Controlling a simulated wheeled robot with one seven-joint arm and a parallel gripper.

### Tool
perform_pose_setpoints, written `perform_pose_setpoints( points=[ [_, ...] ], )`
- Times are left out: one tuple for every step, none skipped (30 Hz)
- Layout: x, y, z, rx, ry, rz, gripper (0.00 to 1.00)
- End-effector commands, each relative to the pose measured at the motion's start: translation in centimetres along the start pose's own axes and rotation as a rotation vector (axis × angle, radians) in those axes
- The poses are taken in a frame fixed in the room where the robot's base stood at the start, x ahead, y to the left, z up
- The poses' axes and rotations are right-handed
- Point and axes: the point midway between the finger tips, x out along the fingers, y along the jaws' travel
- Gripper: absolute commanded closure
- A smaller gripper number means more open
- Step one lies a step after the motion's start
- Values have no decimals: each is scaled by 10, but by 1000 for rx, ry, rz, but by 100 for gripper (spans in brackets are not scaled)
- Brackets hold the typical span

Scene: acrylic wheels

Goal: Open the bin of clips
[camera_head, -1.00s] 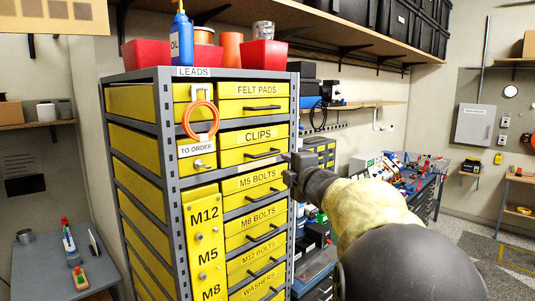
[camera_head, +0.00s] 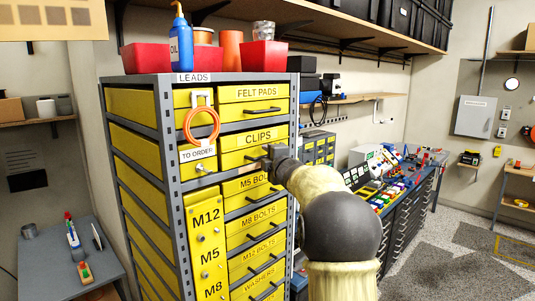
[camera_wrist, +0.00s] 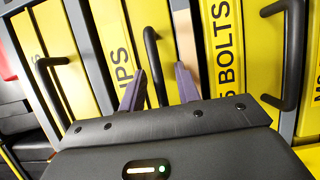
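The yellow bin labelled CLIPS (camera_head: 235,141) sits in the grey rack, below FELT PADS and above M5 BOLTS. Its front looks flush with the rack. In the head view my gripper (camera_head: 268,157) is at the right part of this bin's front, partly hiding its handle. In the wrist view the clips bin's yellow front (camera_wrist: 110,25) carries a black bar handle (camera_wrist: 151,50). The purple fingers of my gripper (camera_wrist: 160,82) stand apart, one on each side of the handle. I see gaps between the fingers and the bar.
The M5 BOLTS bin (camera_wrist: 222,60) and its handle (camera_wrist: 290,60) lie close beside my gripper. The FELT PADS bin (camera_head: 253,100) is above. An orange ring (camera_head: 201,126) hangs at the rack's front. A workbench (camera_head: 405,200) stands behind on the right.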

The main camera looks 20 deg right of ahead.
Motion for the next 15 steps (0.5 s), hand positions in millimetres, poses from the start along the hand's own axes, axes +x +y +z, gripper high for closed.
perform_pose_setpoints(
  points=[
    [1, 0, 0, 0, 0, 0, 67],
    [1, 0, 0, 0, 0, 0, 67],
    [1, 0, 0, 0, 0, 0, 67],
    [1, 0, 0, 0, 0, 0, 67],
    [1, 0, 0, 0, 0, 0, 67],
    [0, 0, 0, 0, 0, 0, 67],
    [0, 0, 0, 0, 0, 0, 67],
    [0, 0, 0, 0, 0, 0, 73],
    [0, 0, 0, 0, 0, 0, 81],
    [0, 0, 0, 0, 0, 0, 87],
    [0, 0, 0, 0, 0, 0, 93],
    [0, 0, 0, 0, 0, 0, 100],
    [0, 0, 0, 0, 0, 0, 100],
    [0, 0, 0, 0, 0, 0, 100],
    [0, 0, 0, 0, 0, 0, 100]
  ],
)
